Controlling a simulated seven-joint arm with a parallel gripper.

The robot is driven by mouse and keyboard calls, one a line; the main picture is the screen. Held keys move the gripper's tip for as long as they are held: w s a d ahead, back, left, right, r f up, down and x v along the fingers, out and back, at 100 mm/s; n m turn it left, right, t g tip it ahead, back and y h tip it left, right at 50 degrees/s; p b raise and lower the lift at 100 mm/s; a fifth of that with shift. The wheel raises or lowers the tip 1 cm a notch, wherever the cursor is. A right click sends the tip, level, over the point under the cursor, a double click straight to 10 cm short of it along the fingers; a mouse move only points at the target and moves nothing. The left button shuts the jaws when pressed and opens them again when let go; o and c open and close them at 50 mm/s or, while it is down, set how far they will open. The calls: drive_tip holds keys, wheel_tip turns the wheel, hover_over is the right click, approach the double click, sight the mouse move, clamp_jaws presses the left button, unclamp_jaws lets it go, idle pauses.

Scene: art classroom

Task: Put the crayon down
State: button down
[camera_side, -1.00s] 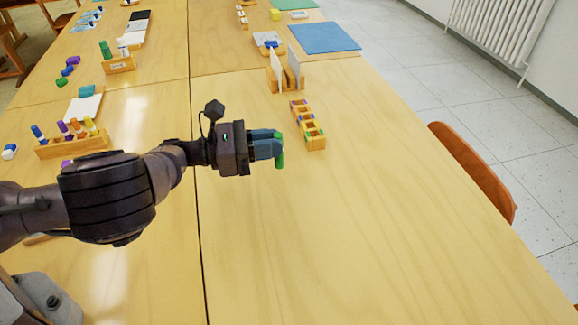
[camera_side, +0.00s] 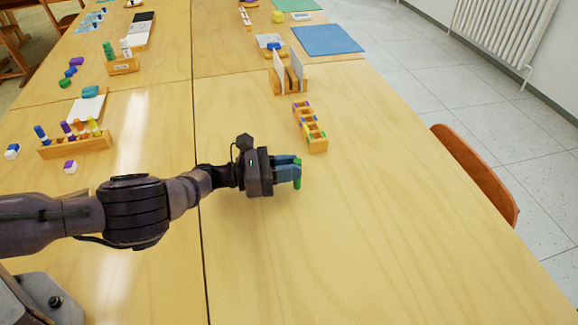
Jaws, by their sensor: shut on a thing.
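A green crayon (camera_side: 298,174) is held upright between the fingertips of my gripper (camera_side: 290,170). The gripper is shut on it, and the blue fingers hide part of its middle. It is over the bare wooden table (camera_side: 370,230), right of the dark seam. I cannot tell whether the crayon's lower end touches the table. A small wooden rack (camera_side: 310,127) with coloured marks on its compartments stands behind and a little to the right, apart from the gripper.
A wooden holder (camera_side: 75,146) with several markers stands at left, with a purple-and-white block (camera_side: 70,167) near it. A wooden stand with white cards (camera_side: 287,75) is behind the rack. The table's right front is clear. An orange chair (camera_side: 475,172) stands beyond the right edge.

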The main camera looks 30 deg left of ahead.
drive_tip(key=c, duration=1.1)
unclamp_jaws()
drive_tip(key=shift+f, duration=0.1)
